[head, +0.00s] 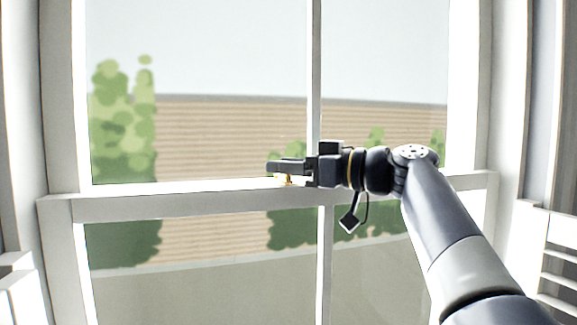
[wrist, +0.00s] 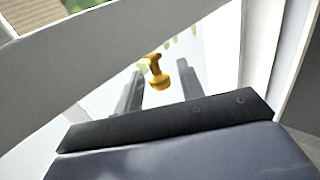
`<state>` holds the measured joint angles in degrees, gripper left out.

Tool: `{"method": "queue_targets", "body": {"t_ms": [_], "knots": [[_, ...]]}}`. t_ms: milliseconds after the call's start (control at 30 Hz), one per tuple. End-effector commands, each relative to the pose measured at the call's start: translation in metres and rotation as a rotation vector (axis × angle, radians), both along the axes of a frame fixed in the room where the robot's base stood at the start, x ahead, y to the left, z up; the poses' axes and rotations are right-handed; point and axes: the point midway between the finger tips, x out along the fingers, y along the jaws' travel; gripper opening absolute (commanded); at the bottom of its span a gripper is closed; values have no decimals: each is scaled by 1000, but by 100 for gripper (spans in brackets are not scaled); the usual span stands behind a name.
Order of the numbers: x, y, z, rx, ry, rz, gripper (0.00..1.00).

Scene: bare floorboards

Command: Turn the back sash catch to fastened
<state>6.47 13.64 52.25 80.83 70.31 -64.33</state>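The brass sash catch (head: 285,179) sits on the white meeting rail of the window, small and partly hidden by my gripper (head: 280,169) in the head view. In the wrist view the catch (wrist: 155,72) shows as a golden lever with a rounded knob, lying between the two dark fingers of my gripper (wrist: 160,82). The fingers are apart, with a gap visible on both sides of the knob. Whether the catch is fastened is not clear.
The meeting rail (head: 170,203) runs across the window, with a vertical glazing bar (head: 314,60) behind my gripper. White frame sides (head: 62,100) stand left and right. Louvred shutters (head: 556,255) are at the lower right. A pale slanted bar (wrist: 90,60) crosses the wrist view.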

Motion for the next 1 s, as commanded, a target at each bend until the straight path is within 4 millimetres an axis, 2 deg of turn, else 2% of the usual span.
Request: {"method": "queue_targets", "body": {"t_ms": [167,500,700,1000], "knots": [[-4,-9,-2,0,-1,-3,37],[-31,-61,-3,-1,-2,-6,37],[-45,-85,-2,0,-1,-3,37],[-51,-96,0,0,0,0,37]]}}
